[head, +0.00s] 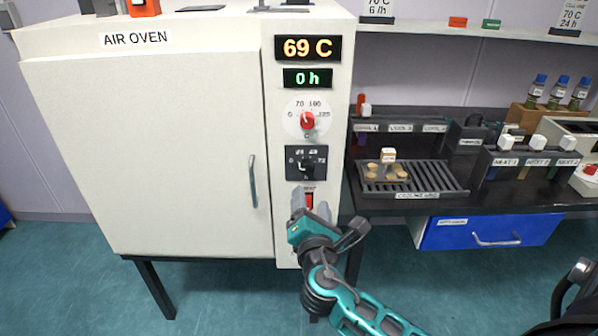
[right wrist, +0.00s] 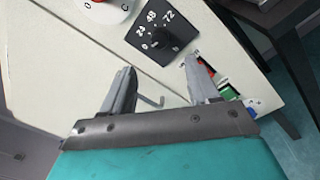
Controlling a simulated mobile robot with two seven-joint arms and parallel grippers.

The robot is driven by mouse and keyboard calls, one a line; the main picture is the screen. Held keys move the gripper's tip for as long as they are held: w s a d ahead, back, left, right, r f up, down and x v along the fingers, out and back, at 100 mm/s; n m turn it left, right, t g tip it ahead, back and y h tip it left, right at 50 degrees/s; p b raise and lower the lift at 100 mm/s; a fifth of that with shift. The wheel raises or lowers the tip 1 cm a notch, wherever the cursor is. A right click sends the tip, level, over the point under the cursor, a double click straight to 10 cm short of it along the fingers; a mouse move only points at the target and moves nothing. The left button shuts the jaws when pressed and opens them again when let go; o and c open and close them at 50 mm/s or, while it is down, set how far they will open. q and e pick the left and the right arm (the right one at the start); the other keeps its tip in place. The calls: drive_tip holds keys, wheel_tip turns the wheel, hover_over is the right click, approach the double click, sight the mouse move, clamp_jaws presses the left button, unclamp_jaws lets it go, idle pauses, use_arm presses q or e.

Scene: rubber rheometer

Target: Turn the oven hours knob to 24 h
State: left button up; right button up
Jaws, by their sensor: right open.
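The white air oven (head: 150,140) has a control column on its right side. Its green display (head: 307,78) reads 0 h and its orange display (head: 307,48) reads 69 C. The black hours knob (head: 306,163) sits on a dark plate marked 0, 24, 48 and 72, below the red temperature knob (head: 308,121). My right gripper (head: 311,206) is just below the hours knob, in front of the red switch. In the right wrist view, the open, empty fingers (right wrist: 160,74) point toward the hours knob (right wrist: 156,38) and do not touch it. My left gripper is out of view.
The oven door handle (head: 252,181) stands out left of the controls. To the right, a dark bench holds a slotted cooling tray (head: 425,180) and labelled racks, with a blue drawer (head: 480,232) below. A shelf (head: 470,31) runs above the bench.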

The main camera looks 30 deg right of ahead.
sight(306, 171)
drive_tip(key=x, duration=1.1)
drive_tip(key=shift+c, duration=0.2)
drive_tip(key=c, duration=1)
drive_tip(key=shift+b, duration=0.35)
